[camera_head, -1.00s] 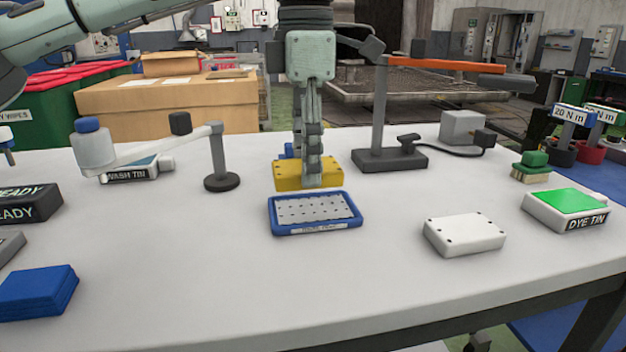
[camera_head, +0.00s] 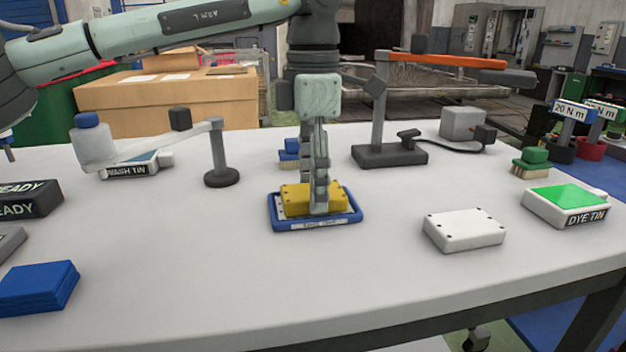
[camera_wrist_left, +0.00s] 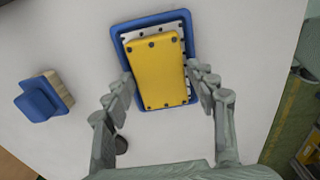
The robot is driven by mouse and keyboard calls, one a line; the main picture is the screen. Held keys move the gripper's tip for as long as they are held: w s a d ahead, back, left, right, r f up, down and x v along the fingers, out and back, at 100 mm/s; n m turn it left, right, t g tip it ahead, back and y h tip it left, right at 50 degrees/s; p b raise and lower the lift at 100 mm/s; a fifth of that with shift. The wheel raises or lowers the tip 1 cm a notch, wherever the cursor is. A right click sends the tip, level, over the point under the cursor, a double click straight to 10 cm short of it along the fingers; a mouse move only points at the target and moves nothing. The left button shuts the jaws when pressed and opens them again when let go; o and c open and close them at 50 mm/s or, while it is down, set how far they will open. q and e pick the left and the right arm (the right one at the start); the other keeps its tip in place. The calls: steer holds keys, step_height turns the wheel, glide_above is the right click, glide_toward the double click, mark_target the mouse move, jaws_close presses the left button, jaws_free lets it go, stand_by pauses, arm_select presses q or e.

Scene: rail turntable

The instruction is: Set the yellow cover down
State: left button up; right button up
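The yellow cover (camera_head: 298,197) is a flat block with dark dots along its rim. It is over the blue-rimmed tray (camera_head: 345,219), inside its outline in the head view; I cannot tell whether it touches the tray's white dotted bed. In the left wrist view the cover (camera_wrist_left: 158,72) lies slightly turned and off-centre against the tray (camera_wrist_left: 122,50), with white bed showing at its top and sides. My left gripper (camera_head: 319,207) points down with a finger against each long side of the cover; its fingers (camera_wrist_left: 161,80) show in the wrist view. My right gripper is not in view.
A white dotted block (camera_head: 464,230) lies to the right of the tray. A blue-and-tan brush (camera_head: 289,155) is behind it. A post with an orange arm (camera_head: 380,120) stands behind right, a small grey post (camera_head: 219,160) behind left.

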arm_select(q)
steer(key=shift+o, duration=0.8)
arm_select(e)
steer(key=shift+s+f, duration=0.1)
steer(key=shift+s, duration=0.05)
arm_select(q)
steer(key=shift+r, duration=0.6)
step_height(320, 180, up, 11)
steer(key=p, duration=0.1)
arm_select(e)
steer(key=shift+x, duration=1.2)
arm_select(q)
steer(key=shift+r, duration=0.1)
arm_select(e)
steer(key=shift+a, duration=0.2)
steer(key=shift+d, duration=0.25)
